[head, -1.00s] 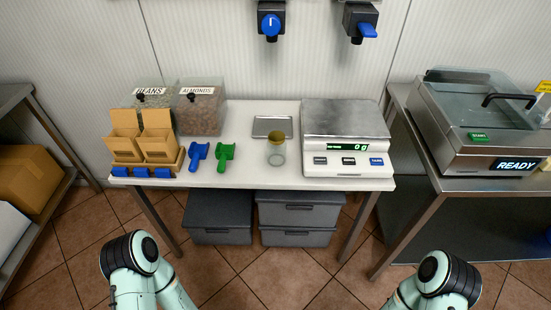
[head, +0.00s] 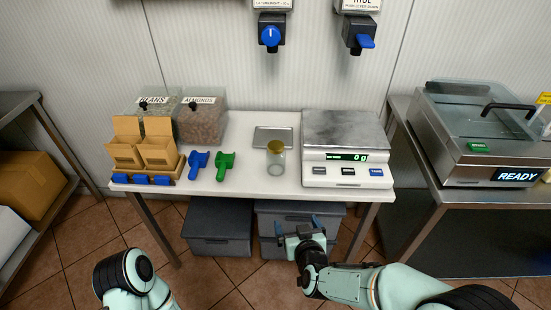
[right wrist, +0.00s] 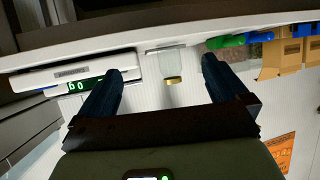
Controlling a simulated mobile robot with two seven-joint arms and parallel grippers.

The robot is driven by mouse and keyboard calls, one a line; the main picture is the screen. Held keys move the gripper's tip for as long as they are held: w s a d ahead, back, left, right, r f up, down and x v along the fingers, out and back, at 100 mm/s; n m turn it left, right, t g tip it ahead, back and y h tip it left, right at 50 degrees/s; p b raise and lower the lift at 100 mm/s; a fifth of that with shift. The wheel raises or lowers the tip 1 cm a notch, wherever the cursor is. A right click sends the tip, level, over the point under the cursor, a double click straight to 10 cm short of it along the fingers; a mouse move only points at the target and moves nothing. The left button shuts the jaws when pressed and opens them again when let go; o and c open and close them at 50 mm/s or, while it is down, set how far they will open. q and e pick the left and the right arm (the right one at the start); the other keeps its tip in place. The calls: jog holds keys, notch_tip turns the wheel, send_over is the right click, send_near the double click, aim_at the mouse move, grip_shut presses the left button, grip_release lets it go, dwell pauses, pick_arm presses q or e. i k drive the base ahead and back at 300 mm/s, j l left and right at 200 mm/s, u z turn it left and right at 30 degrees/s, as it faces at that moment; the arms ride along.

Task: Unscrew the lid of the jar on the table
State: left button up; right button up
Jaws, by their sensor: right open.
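A clear glass jar (head: 276,163) with a gold lid (head: 275,145) stands upright near the front middle of the white table (head: 240,180). My right gripper (head: 304,233) is in front of and below the table's front edge, open and empty. In the right wrist view the jar (right wrist: 172,61) and its lid (right wrist: 173,80) appear upside down, beyond and between the spread fingers (right wrist: 160,78), apart from them. My left arm shows at the lower left of the head view, but its gripper is out of frame.
A scale (head: 345,150) reading 0 g stands right of the jar. A green scoop (head: 225,167) and a blue scoop (head: 198,166) lie to its left, a metal tray (head: 272,137) behind. Grey bins (head: 218,228) sit below. The table just around the jar is clear.

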aim_at(276, 164)
jog(key=i+j, duration=0.1)
jog(key=i, duration=0.4)
jog(key=i+j, duration=0.1)
jog(key=i, duration=0.45)
